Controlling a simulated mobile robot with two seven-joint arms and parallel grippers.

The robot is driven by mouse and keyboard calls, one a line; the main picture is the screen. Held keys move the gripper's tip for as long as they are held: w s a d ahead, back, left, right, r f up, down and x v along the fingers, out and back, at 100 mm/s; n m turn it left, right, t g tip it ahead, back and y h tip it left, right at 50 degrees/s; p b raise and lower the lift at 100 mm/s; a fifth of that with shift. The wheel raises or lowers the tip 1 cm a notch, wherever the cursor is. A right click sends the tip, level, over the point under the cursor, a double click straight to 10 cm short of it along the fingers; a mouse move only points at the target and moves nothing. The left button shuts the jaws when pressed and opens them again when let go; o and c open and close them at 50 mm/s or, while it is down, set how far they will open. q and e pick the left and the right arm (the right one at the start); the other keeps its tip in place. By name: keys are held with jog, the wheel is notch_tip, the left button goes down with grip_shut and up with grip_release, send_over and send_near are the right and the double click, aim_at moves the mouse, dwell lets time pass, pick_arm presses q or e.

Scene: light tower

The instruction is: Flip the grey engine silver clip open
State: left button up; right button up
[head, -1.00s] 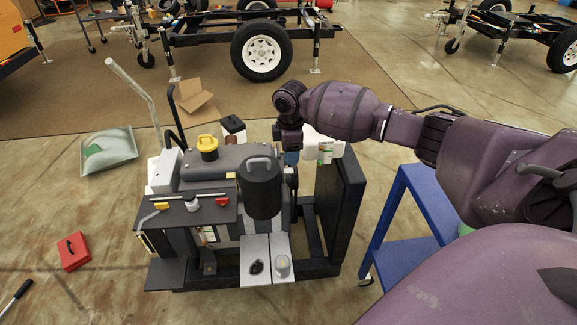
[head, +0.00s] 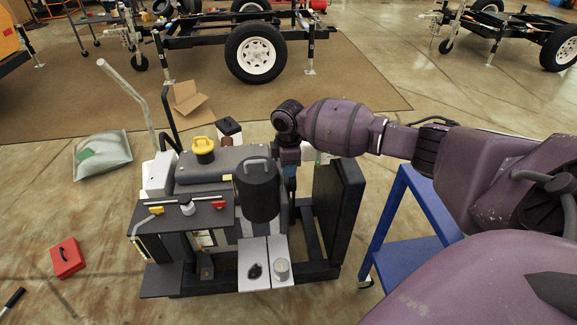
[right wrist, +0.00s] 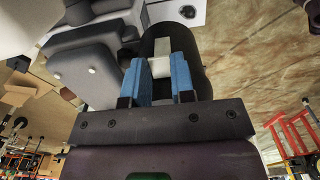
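The grey engine (head: 215,163) stands on a black frame, with a yellow cap on top and a black cylinder (head: 261,190) at its right front. My right gripper (head: 291,182) points down just right of and behind the cylinder. In the right wrist view, its two blue fingertips (right wrist: 161,70) are apart. A pale, silver-white piece (right wrist: 163,64), possibly the clip, shows in the gap against the dark cylinder (right wrist: 166,32). I cannot tell whether the fingers touch it. My left gripper is not in view.
A black upright panel (head: 338,210) stands close to the right of the gripper. A blue cart (head: 405,250) is further right. A red box (head: 67,258) lies on the floor at the left. A cardboard box (head: 190,103) lies behind the engine.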

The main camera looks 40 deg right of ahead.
grip_shut()
jog(key=shift+s+d+f+t+y+p, duration=0.2)
jog(key=shift+s+d+t+y+p, duration=0.15)
jog(key=shift+d+y, duration=0.2)
jog(key=shift+s+d+f+t+y+p, duration=0.15)
jog(key=shift+s+d+t+y+p, duration=0.2)
jog(key=shift+y, duration=0.3)
jog(key=shift+w, duration=0.1)
jog(key=o, duration=0.7)
grip_release()
jog(key=shift+c, duration=0.2)
jog(key=shift+d, duration=0.1)
